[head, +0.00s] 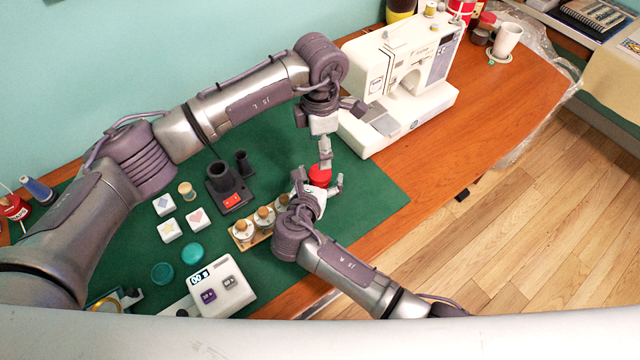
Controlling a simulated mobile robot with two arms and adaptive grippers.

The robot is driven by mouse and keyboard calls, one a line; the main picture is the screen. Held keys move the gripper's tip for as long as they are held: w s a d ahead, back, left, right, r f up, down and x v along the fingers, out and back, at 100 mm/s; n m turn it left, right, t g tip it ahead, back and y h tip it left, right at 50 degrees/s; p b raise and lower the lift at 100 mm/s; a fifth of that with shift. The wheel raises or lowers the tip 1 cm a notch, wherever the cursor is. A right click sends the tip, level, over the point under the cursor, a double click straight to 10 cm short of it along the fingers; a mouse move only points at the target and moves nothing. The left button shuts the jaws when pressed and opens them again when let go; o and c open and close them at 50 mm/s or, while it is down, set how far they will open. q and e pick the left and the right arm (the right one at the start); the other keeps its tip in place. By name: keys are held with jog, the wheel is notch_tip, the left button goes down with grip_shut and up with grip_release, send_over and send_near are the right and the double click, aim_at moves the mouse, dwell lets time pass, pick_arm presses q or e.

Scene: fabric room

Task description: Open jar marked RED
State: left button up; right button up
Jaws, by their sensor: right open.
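A red round lid or jar top (319,175) shows at the right part of the green mat (375,190); any jar body under it is hidden by my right gripper. My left gripper (325,163) points down from above, its tip at the red top; I see it edge-on and cannot tell its opening or whether it touches. My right gripper (322,190) comes from the front right, open, its fingers spread on either side of the red top. Small jars with light lids (264,214) stand in a wooden rack (256,241) left of my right gripper; no label is readable.
A white sewing machine (405,75) stands behind on the wooden table (500,110). A black holder with a red switch (228,185), white picture blocks (170,230), teal discs (192,254) and a white device with a display (222,290) lie left. A mug (507,40) stands far right.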

aim_at(320, 172)
jog(key=shift+w, duration=0.15)
jog(key=shift+c, duration=0.4)
grip_shut()
pick_arm(q)
jog(key=shift+c, duration=1)
jog(key=m, duration=0.8)
jog(key=shift+m, duration=0.3)
jog(key=shift+f, duration=4)
pick_arm(e)
jog(key=shift+f, duration=0.1)
pick_arm(q)
jog(key=shift+c, duration=0.3)
